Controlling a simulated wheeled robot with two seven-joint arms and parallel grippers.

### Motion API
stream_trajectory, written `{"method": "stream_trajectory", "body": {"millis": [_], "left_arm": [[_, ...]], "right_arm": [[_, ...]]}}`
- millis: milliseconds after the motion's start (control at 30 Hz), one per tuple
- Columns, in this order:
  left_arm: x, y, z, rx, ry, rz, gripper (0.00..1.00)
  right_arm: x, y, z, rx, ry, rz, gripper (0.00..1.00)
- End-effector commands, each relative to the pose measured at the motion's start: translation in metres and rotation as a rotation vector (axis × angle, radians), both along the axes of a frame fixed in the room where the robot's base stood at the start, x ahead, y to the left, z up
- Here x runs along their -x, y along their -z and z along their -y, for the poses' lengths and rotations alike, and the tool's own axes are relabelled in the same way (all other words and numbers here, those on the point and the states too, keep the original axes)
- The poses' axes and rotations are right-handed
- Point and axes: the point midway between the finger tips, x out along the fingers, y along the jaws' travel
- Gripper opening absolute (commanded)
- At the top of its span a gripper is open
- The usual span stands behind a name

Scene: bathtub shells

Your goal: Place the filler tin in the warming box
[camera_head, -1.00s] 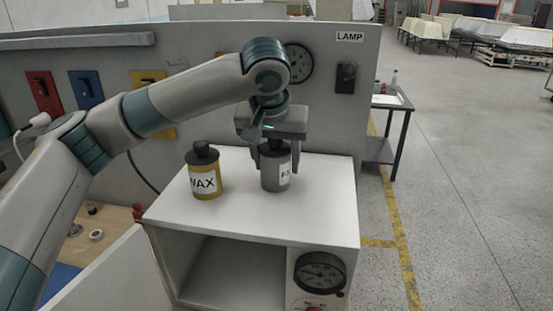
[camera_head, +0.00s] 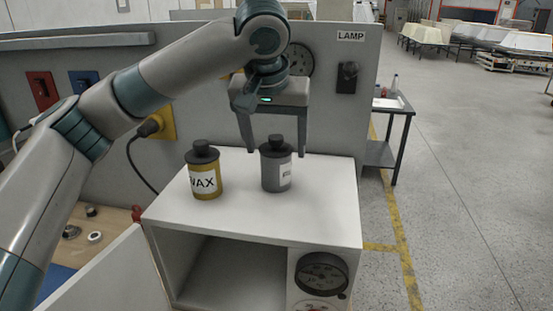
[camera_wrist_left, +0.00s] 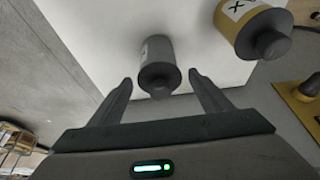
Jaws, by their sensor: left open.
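The filler tin (camera_head: 274,172), a grey tin with a black cap and a white label, stands upright on the white top of the warming box (camera_head: 325,220). The box's front is open and its visible interior (camera_head: 235,275) looks empty. My left gripper (camera_head: 275,152) is open and empty, with its fingertips around the level of the tin's cap, one to each side in the head view. In the left wrist view the tin (camera_wrist_left: 158,62) appears between and beyond the spread fingers (camera_wrist_left: 160,78). My right gripper is not in view.
A yellow wax tin (camera_head: 205,178) stands left of the filler tin on the box top. A grey panel with a gauge and a lamp switch (camera_head: 347,75) rises behind. The open door (camera_head: 105,275) juts out at the front left. The right part of the top is clear.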

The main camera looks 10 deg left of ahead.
Motion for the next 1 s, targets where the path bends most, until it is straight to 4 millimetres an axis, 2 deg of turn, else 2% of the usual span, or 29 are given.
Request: {"method": "stream_trajectory", "body": {"millis": [200, 400, 1000], "left_arm": [[0.015, -0.034, 0.001, 0.001, 0.001, 0.002, 0.72], [0.023, -0.054, 0.0, 0.0, 0.0, 0.001, 0.72], [0.025, -0.059, 0.0, -0.001, 0.001, -0.001, 0.72]], "right_arm": [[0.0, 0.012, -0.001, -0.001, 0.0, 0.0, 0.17], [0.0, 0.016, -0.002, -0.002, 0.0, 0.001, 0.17], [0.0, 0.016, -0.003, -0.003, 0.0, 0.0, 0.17]]}}
